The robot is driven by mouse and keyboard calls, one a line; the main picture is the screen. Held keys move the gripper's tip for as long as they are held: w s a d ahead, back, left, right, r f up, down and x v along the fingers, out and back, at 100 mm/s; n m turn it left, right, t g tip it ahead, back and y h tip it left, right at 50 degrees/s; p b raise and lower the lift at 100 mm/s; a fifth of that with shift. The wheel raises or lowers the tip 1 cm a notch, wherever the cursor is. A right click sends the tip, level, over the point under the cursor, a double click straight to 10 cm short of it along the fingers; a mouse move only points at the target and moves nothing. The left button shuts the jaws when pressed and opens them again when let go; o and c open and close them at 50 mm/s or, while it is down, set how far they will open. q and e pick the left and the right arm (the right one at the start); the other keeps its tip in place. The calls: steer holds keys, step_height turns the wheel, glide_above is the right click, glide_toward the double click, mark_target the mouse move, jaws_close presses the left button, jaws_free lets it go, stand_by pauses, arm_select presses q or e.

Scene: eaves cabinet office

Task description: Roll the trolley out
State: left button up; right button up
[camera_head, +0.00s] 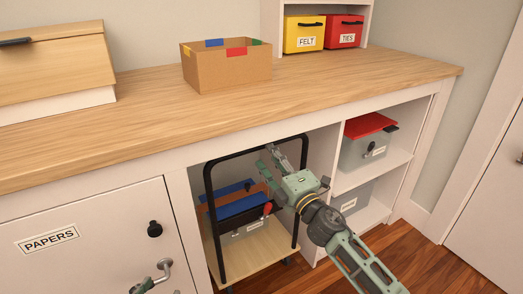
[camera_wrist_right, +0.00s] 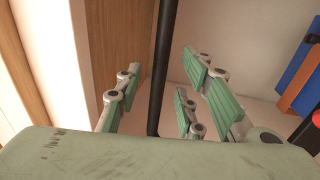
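The trolley stands in the open bay under the counter, with a black tube frame (camera_head: 213,225) and a pale wooden deck (camera_head: 262,250). My right gripper (camera_head: 268,162) is at the upper part of the frame. In the right wrist view a black bar (camera_wrist_right: 166,60) runs between the open fingers (camera_wrist_right: 160,88), with gaps on both sides.
The PAPERS door (camera_head: 75,240) is left of the bay. Shelves at right hold a red-lidded bin (camera_head: 367,150) and another grey bin (camera_head: 355,198). A cardboard box (camera_head: 226,72) stands on the counter (camera_head: 150,105). Bare wooden floor (camera_head: 420,262) shows at lower right.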

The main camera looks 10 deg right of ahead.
mark_target(263, 148)
steer(key=b+x, duration=0.1)
steer(key=x, duration=0.4)
steer(key=shift+w+f, duration=0.1)
arm_select(q)
step_height(263, 148, up, 6)
steer(key=w+d+t+h, duration=0.1)
steer(key=w+t, duration=0.1)
steer(key=t, duration=0.1)
steer(key=shift+w+d+f, duration=0.15)
steer(key=shift+w+d, duration=0.05)
steer(key=shift+w, duration=0.05)
arm_select(e)
steer(key=shift+w+a, duration=0.2)
steer(key=shift+w, duration=0.3)
steer(key=shift+c, duration=0.4)
jaws_close()
